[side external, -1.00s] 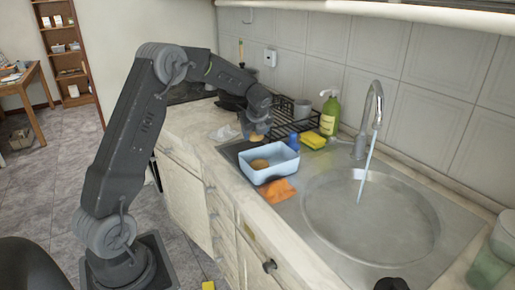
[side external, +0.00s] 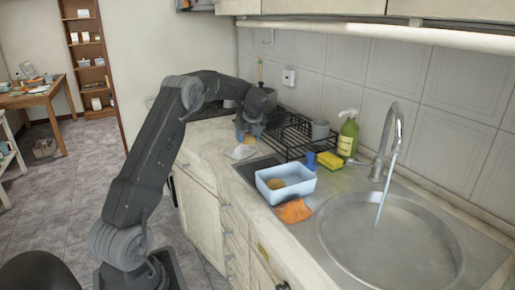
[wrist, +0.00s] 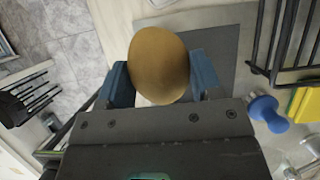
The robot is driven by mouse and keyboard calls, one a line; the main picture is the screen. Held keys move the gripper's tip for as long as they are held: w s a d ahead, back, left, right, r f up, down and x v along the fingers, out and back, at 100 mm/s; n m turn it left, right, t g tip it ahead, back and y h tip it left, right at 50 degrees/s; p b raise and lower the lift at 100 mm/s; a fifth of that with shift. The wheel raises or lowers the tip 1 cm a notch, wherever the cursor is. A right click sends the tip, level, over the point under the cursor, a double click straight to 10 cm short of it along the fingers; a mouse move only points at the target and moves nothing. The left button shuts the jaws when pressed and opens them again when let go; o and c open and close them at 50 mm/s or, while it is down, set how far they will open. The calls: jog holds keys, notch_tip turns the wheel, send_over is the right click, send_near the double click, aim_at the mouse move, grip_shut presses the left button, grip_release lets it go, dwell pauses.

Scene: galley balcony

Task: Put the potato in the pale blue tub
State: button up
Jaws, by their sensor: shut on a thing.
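My gripper (wrist: 160,80) is shut on the potato (wrist: 158,62), a smooth brown oval held between the blue finger pads in the wrist view. In the side view my gripper (side external: 245,134) is over the counter, left of and beyond the pale blue tub (side external: 291,191); the held potato is mostly hidden there. The tub stands upright beside the sink. A tan rounded thing (side external: 275,183) lies inside it, too small to identify. The tub is not visible in the wrist view.
A black dish rack (side external: 287,134) stands behind the tub. A blue object (side external: 310,161), yellow sponge (side external: 330,161) and green bottle (side external: 348,135) are to the right. An orange cloth (side external: 293,211) lies in front. The sink (side external: 385,240) and tap (side external: 392,140) are at right.

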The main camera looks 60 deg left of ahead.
send_over(273, 165)
jog(key=d, duration=0.1)
jog(key=f, duration=0.6)
jog(key=shift+w+d+f, duration=0.15)
jog(key=shift+d, duration=0.05)
notch_tip(273, 165, down, 2)
jog(key=shift+a+f, duration=0.1)
jog(key=shift+f, duration=0.6)
jog(key=shift+f, duration=0.15)
jog(key=o, duration=1)
